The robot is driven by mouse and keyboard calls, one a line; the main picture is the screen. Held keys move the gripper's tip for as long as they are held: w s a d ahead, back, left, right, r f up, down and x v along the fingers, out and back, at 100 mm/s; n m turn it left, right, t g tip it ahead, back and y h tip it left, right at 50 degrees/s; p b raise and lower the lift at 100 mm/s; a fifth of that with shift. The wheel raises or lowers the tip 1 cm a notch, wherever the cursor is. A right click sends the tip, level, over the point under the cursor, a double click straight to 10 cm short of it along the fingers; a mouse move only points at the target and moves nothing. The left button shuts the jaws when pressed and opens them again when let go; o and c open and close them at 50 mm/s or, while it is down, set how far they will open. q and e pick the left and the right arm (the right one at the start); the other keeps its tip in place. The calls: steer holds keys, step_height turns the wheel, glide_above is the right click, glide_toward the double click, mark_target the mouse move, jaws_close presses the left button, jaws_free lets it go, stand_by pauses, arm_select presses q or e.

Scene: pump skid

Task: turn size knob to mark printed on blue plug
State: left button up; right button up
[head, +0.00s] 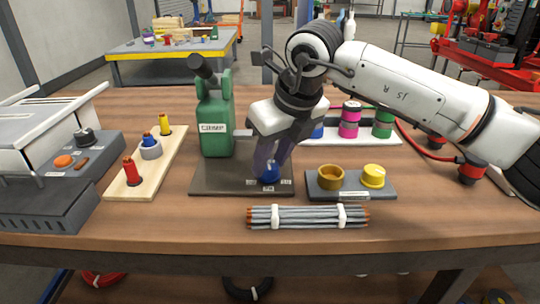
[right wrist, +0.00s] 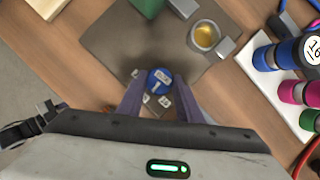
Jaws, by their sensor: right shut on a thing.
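The size knob (head: 268,172) is a blue round knob on the dark base plate (head: 215,180) of the green crimp tool (head: 215,125). My right gripper (head: 270,160) reaches down from above and is shut on the knob. In the right wrist view the knob (right wrist: 159,80) sits between the two fingertips, with a white mark on its top. My left gripper is not in view.
A dark tray (head: 350,190) with a brass cup and yellow cap is at right. A strapped rod bundle (head: 305,216) lies in front. Coloured spools (head: 350,120) stand behind my right arm.

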steer(key=n+p, duration=0.1)
steer(key=n, duration=0.1)
steer(key=shift+d+r+n+g+y+p, duration=0.1)
steer(key=shift+n+g+y+p, duration=0.2)
steer(key=shift+n+g+p, duration=0.1)
steer(key=n+g+p, duration=0.1)
steer(key=n+p, duration=0.1)
steer(key=n, duration=0.1)
steer(key=shift+w+n+y+p, duration=0.15)
steer(key=shift+n+y+p, duration=0.15)
steer(key=shift+y, duration=0.1)
steer(key=shift+n+g+p, duration=0.6)
steer(key=shift+n+p, duration=0.2)
steer(key=shift+n, duration=0.3)
steer(key=shift+w+n+p, duration=0.1)
steer(key=shift+n+p, duration=0.25)
steer(key=shift+n, duration=0.15)
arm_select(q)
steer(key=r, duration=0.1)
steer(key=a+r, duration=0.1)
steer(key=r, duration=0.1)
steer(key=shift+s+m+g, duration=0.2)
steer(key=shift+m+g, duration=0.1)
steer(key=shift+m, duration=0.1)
arm_select(e)
steer(key=shift+n+g, duration=0.3)
steer(key=shift+n, duration=0.1)
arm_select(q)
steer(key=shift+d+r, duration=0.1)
